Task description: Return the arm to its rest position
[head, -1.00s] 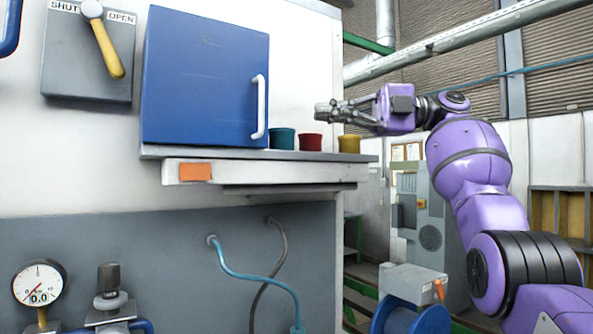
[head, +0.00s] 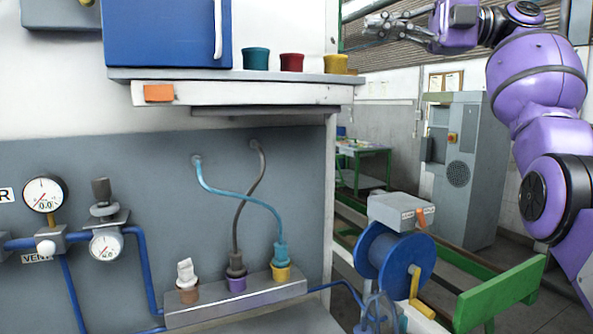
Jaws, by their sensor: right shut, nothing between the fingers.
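My right arm is purple and comes in from the right edge of the head view. Its gripper (head: 384,24) is at the top, to the right of the shelf and above its height, pointing left. Its fingers are shut with nothing between them, and it touches nothing that I can see. My left gripper is not in view.
A shelf (head: 345,79) carries teal (head: 256,59), red (head: 291,62) and yellow (head: 335,64) cups beside a blue cabinet (head: 165,35). Below are gauges (head: 43,194) and a socket strip (head: 235,302) with cables. A blue hose reel (head: 401,260) stands at lower right.

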